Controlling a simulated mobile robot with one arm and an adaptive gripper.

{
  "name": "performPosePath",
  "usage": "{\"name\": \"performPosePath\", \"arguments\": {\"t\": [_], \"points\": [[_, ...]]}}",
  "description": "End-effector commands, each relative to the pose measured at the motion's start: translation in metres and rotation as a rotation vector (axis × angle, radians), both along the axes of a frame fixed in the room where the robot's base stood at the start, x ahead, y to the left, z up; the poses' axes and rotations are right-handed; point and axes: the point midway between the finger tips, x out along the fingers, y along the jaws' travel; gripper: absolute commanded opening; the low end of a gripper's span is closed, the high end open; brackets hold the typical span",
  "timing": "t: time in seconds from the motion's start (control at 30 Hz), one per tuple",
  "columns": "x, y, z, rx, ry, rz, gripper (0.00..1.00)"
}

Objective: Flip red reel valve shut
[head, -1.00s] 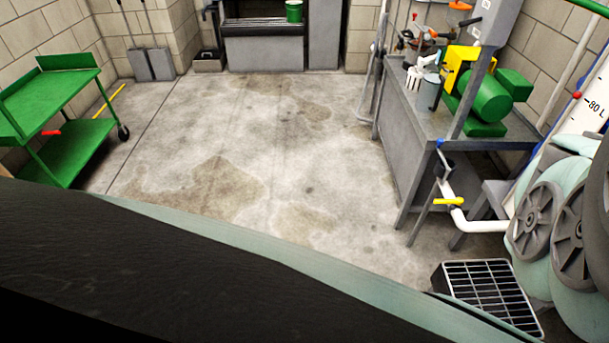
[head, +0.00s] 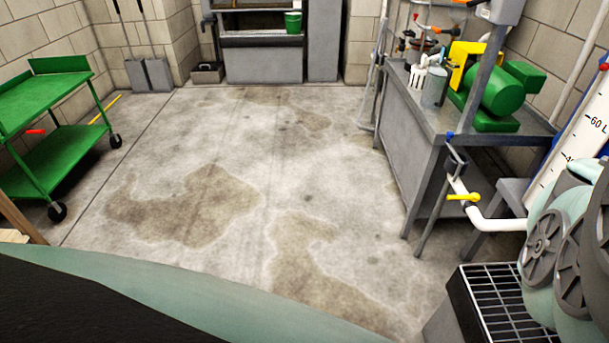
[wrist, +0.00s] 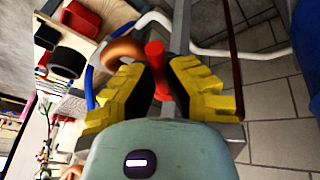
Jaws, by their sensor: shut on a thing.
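The red valve handle (wrist: 154,58) shows in the wrist view, upright in the picture between my finger pads. My gripper (wrist: 158,72) has black fingers with yellow ribbed pads, and they are closed in on the red handle from both sides. The lower part of the handle runs down between the fingers toward the palm. The valve body behind it is partly hidden by the fingers. An orange-brown rounded part (wrist: 122,52) sits just left of the handle. In the head view neither my gripper nor this red handle can be made out.
In the wrist view, a shelf with red and black containers (wrist: 82,20) is at left and a white pipe (wrist: 240,53) at right. In the head view, a green cart (head: 60,95) stands left, a grey workbench (head: 415,150) right. The concrete floor (head: 250,150) between is clear.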

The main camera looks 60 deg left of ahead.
Motion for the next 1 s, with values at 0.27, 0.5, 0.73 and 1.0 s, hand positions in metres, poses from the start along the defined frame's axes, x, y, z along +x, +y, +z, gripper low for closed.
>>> {"name": "performPosePath", "arguments": {"t": [0.27, 0.5, 0.73, 1.0], "points": [[-0.0008, -0.0004, -0.0063, 0.006, 0.005, -0.115, 0.0], [-0.0006, -0.0001, -0.0031, 0.006, 0.005, -0.148, 0.0], [-0.0012, -0.0003, -0.0025, 0.005, 0.007, -0.152, 0.0], [-0.0011, -0.0005, -0.0021, 0.005, 0.007, -0.15, 0.28]]}}
